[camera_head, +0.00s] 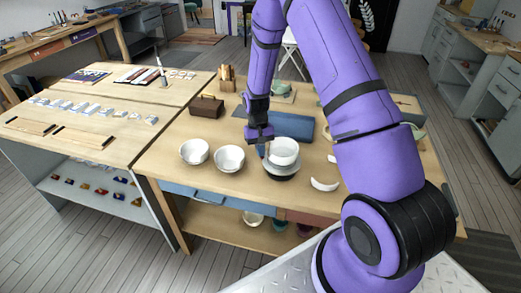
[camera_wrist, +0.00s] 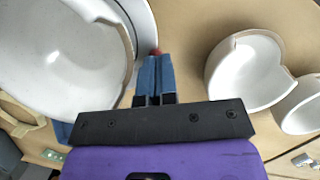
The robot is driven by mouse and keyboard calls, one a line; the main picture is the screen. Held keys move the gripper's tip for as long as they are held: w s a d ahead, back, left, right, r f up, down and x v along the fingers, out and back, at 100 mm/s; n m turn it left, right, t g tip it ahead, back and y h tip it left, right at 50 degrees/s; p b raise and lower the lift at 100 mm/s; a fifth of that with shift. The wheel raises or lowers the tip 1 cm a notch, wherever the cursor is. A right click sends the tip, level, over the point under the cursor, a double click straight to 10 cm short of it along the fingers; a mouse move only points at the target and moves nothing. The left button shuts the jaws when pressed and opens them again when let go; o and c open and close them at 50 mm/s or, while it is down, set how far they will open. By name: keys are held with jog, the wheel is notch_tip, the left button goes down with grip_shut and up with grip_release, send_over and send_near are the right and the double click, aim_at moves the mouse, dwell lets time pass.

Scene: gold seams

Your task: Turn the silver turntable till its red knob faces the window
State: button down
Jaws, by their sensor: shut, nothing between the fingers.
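The silver turntable (camera_head: 283,172) stands on the wooden table and carries a white bowl (camera_head: 284,148). In the wrist view the turntable's pale rim (camera_wrist: 146,22) curves around the bowl, whose edge is broken. The red knob (camera_wrist: 155,51) shows at the turntable's edge, right at my fingertips, partly hidden behind them. In the head view I cannot make out the knob. My gripper (camera_head: 262,151) is low at the turntable's left side. Its blue fingers (camera_wrist: 154,68) are shut with nothing between them. Whether they touch the knob I cannot tell. I cannot identify a window in either view.
Two white bowls (camera_head: 229,158) (camera_head: 194,152) stand left of the turntable. A white shard (camera_head: 325,185) lies to its right. A blue mat (camera_head: 297,128) lies behind, and a brown box (camera_head: 206,107) sits at back left. The table front is clear.

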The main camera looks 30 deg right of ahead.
jog(key=shift+s+a+n+h, duration=0.15)
jog(key=shift+s+a+n, duration=0.15)
jog(key=shift+n, duration=0.35)
jog(key=shift+s+a+n+h, duration=0.2)
jog(key=shift+s+n, duration=0.2)
jog(key=shift+n, duration=0.25)
dwell(0.7)
jog(key=shift+s+a+n+h, duration=0.2)
jog(key=shift+s+n, duration=0.35)
jog(key=shift+n, duration=0.25)
jog(key=shift+s+a+n+h, duration=0.15)
jog(key=shift+s+n, duration=0.35)
jog(key=shift+n, duration=0.3)
dwell(0.7)
jog(key=shift+s+a+n+h, duration=0.1)
jog(key=shift+s+n+h, duration=0.2)
jog(key=shift+s+n, duration=0.65)
dwell(0.8)
jog(key=shift+s+n+t+h, duration=0.2)
jog(key=shift+s+n, duration=0.2)
jog(key=shift+n, duration=0.4)
jog(key=shift+s+n+t+h, duration=0.1)
jog(key=shift+s+n+t, duration=0.2)
jog(key=shift+n, duration=0.45)
dwell(0.4)
